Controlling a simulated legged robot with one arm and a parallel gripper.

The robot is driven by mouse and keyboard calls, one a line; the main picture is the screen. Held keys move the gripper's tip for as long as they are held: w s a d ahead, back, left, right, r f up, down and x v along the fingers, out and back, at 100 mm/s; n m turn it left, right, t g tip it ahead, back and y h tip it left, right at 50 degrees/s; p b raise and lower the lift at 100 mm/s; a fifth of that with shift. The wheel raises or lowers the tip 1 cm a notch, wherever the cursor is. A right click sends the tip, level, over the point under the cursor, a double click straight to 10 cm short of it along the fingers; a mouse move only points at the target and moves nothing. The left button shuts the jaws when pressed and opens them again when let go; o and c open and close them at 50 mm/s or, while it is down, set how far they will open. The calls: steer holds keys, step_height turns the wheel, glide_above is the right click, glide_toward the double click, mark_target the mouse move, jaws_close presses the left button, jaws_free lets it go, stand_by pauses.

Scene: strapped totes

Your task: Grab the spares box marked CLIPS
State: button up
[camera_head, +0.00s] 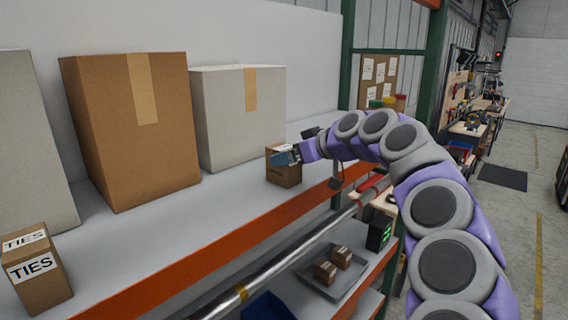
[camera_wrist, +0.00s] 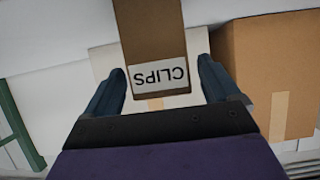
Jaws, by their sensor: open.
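The CLIPS box (camera_wrist: 155,40) is a small brown carton with a white label, upside down in the wrist view. My gripper (camera_wrist: 155,88) is open, with one blue finger on each side of the box's labelled end. Gaps show between the fingers and the box in this view. In the head view the same small box (camera_head: 285,174) stands on the grey shelf (camera_head: 190,222) near its orange front edge. My gripper (camera_head: 285,157) is at its upper part and hides some of it. Its label cannot be read there.
A small TIES box (camera_head: 38,285) stands at the shelf's near left. A large brown carton (camera_head: 135,140) and a pale carton (camera_head: 240,115) stand behind. Below are a grey tray (camera_head: 325,285) with small boxes and a metal bar (camera_head: 270,268). The shelf between the TIES and CLIPS boxes is clear.

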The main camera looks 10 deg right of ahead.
steer(key=x, duration=0.3)
steer(key=shift+w+a, duration=0.1)
steer(key=shift+w, duration=0.05)
steer(key=shift+c, duration=0.6)
steer(key=c, duration=1)
